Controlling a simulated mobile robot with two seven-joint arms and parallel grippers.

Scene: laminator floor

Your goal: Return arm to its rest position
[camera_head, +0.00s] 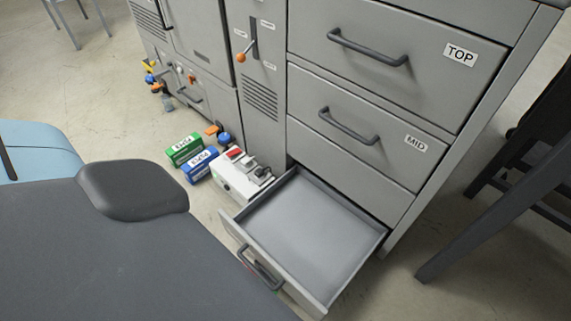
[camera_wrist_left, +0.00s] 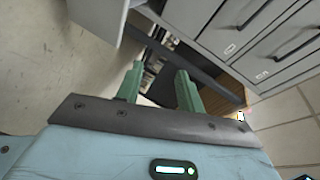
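My left gripper (camera_wrist_left: 161,82) shows in the left wrist view with its two green fingers apart. It is open, and I see nothing held between the fingers. A grey cabinet with drawers stands beyond it at the upper right of that view. In the head view my left gripper is not visible; dark grey and light blue parts of my own body fill the lower left. My right gripper is in neither view.
The grey cabinet's bottom drawer (camera_head: 305,231) is pulled out and empty; the TOP drawer (camera_head: 400,50) and MID drawer (camera_head: 365,125) are closed. A white switch box (camera_head: 238,179), green box (camera_head: 185,149) and blue box (camera_head: 200,165) sit left of it. Dark furniture (camera_head: 500,185) stands right.

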